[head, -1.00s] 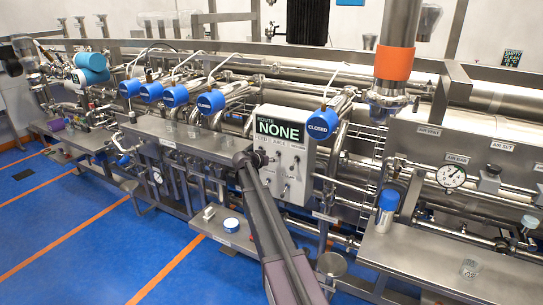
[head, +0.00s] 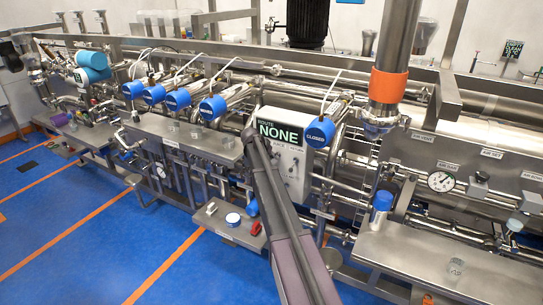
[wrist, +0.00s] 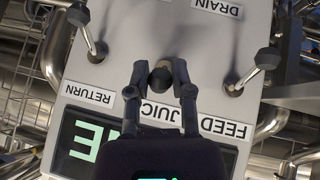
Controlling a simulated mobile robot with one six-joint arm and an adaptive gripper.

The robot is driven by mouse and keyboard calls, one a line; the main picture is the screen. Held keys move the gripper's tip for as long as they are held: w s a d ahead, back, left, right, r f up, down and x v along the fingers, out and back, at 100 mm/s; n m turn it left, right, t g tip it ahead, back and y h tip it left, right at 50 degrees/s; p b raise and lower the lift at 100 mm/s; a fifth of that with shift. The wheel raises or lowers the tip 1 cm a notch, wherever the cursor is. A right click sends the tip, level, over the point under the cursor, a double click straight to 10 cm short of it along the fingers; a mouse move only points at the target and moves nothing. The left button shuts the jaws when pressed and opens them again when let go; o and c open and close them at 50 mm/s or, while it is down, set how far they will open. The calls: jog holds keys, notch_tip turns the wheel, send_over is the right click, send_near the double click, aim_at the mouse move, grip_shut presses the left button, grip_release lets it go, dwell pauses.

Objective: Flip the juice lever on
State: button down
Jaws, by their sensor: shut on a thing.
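The grey control box (head: 296,160) stands mid-view in the head view, its display (head: 279,131) reading NONE. In the wrist view the panel (wrist: 165,40) appears upside down. My gripper (wrist: 160,68) is shut on the dark round knob of the juice lever (wrist: 161,77), just above the JUICE label (wrist: 161,113). The lever's stem is hidden behind the knob and fingers. Another lever (wrist: 96,48) stands by the RETURN label, and one (wrist: 234,83) by the FEED label. In the head view my arm covers the box's left part.
A round blue CLOSED tag (head: 320,131) hangs right of the box, with several more to its left. A steel bench (head: 420,250) at the right holds a blue-capped canister (head: 381,212) and a glass (head: 456,267). Pipes crowd behind. Blue floor (head: 100,235) is open at the left.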

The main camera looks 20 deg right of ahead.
jog(key=shift+d, duration=0.1)
dwell(0.3)
jog(key=c, duration=0.5)
grip_release()
jog(key=shift+s+a, duration=0.2)
jog(key=shift+s, duration=0.05)
jog(key=s+a+f+n+g+y, duration=0.1)
jog(key=s+a+n+y, duration=0.1)
jog(key=s+a, duration=0.6)
jog(key=s+a+f+n+y, duration=0.2)
jog(key=s+a, duration=0.7)
jog(key=s, duration=0.9)
jog(key=s+a+f+n+g+y, duration=0.1)
jog(key=s+a+n+y, duration=0.2)
jog(key=s+a, duration=0.6)
jog(key=s+n, duration=0.2)
jog(key=s, duration=0.3)
jog(key=shift+f+g+b, duration=0.3)
jog(key=shift+f+b, duration=0.1)
jog(key=shift+a, duration=0.1)
